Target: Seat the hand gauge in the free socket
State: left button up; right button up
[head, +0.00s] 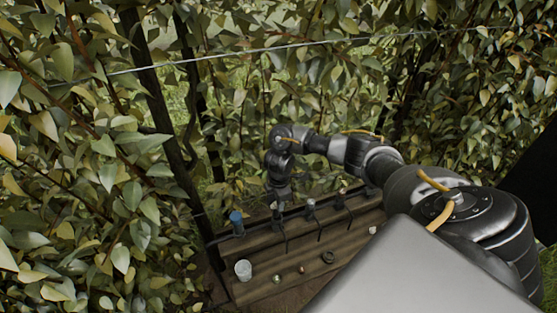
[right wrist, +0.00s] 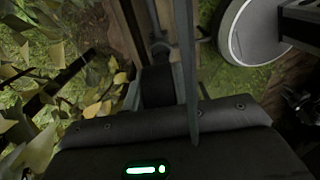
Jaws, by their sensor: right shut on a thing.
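My right gripper (head: 277,205) points down at the back row of the wooden bench, between a blue-topped item and a grey-topped item (head: 311,207). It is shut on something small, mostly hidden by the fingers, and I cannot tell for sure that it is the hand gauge. In the right wrist view a dark rounded part (right wrist: 157,86) shows ahead of the gripper body, beside a long thin bar. The row carries several dark hooks or holders (head: 319,230). I cannot make out which socket is free. My left gripper is not in view.
The bench (head: 255,250) carries a blue-topped item (head: 237,222), a white cup (head: 243,270) and several small round things, one dark (head: 328,257). A pale disc (right wrist: 250,28) shows in the right wrist view. Leafy branches, a dark post (head: 160,110) and a wire (head: 240,52) stand close around.

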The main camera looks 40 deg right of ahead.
jog(key=shift+s+d, duration=0.15)
jog(key=shift+d, duration=0.1)
dwell(0.3)
jog(key=shift+f, duration=0.2)
jog(key=shift+f, duration=0.4)
jog(key=shift+f+b, duration=0.4)
jog(key=shift+f, duration=0.2)
dwell(0.8)
jog(key=o, duration=1.1)
jog(key=shift+o, duration=0.2)
notch_tip(320, 180, up, 11)
jog(key=p, duration=0.2)
jog(key=shift+p, duration=0.35)
jog(key=shift+f, duration=0.1)
